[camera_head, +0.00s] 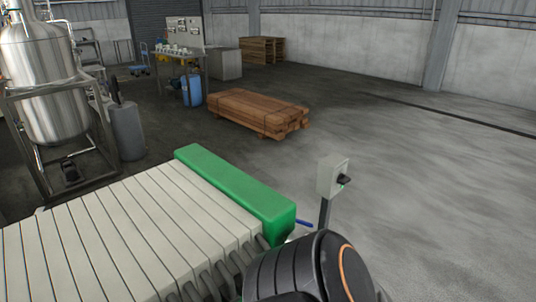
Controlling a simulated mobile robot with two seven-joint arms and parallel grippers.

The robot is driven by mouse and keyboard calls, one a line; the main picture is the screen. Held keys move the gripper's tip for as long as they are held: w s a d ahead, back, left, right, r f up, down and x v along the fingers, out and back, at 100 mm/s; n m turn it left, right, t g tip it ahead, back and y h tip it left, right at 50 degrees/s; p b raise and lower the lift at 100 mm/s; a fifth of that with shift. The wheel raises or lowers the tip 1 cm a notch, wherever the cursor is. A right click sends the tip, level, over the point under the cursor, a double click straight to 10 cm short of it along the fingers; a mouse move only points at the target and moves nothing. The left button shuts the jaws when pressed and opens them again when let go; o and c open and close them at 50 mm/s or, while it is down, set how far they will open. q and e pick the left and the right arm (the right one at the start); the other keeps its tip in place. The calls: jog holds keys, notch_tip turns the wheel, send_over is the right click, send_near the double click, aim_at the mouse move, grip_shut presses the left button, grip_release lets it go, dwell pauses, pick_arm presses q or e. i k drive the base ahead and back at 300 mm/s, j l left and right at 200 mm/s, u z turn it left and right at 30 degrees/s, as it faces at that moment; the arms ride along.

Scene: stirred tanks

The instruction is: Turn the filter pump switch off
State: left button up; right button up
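A small pale switch box (331,176) stands on a dark post to the right of the green end of a filter press. A black switch knob (344,180) sits on its right-hand face, with a small green spot beside it. The knob's exact setting is too small to tell. A dark, ribbed, rounded part with an orange ring fills the bottom centre, close in front of the post, and seems to be part of my arm. No fingers of either gripper show.
The filter press has pale plates (120,235) and a green end block (235,190) and fills the lower left. A steel tank (45,85) in a frame stands at the left. A stack of timber (258,112) lies beyond. The floor right of the switch box is clear.

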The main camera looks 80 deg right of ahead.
aim_at(342, 179)
jog(key=z, duration=3)
